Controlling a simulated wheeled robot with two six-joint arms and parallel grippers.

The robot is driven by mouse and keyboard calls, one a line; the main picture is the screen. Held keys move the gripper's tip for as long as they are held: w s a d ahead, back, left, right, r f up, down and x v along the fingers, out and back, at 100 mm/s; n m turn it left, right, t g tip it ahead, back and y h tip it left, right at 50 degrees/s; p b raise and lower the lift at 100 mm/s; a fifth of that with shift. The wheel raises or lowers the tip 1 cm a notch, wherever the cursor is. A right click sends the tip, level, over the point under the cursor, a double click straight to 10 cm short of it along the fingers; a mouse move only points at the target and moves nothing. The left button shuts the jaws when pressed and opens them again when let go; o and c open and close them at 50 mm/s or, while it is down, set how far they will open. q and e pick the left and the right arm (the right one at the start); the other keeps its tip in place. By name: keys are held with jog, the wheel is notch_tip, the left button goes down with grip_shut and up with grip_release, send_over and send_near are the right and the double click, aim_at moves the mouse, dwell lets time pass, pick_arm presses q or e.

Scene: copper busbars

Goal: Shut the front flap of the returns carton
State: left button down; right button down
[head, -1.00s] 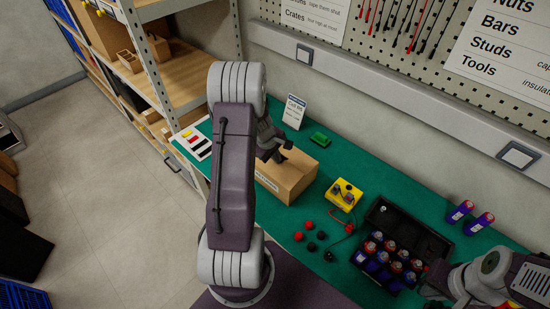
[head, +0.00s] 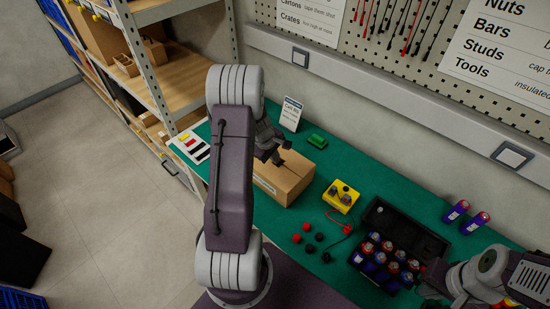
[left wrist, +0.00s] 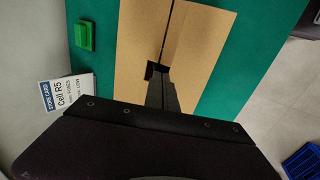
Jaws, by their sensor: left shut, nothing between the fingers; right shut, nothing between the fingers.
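The returns carton (head: 288,183) is a brown cardboard box on the green bench mat, with a pale label on its front side. In the left wrist view its top (left wrist: 205,45) shows two flaps lying nearly flat, with a narrow dark gap between them. My left gripper (head: 278,158) is shut and empty, just over the carton top. In the left wrist view its fingertips (left wrist: 157,72) are at the gap; I cannot tell whether they touch the cardboard. My right gripper (head: 432,284), partly visible at the lower right, is shut and empty near the black case.
Behind the carton are a green block (head: 317,141) and a standing card (head: 291,114). Shelving (head: 150,75) stands at the left.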

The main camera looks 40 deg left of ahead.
pick_arm(q)
notch_tip(320, 180, up, 5)
jog(key=p, duration=0.4)
jog(key=shift+w+f, duration=0.1)
jog(key=shift+f, duration=0.05)
notch_tip(320, 180, up, 9)
jog(key=shift+p, duration=0.35)
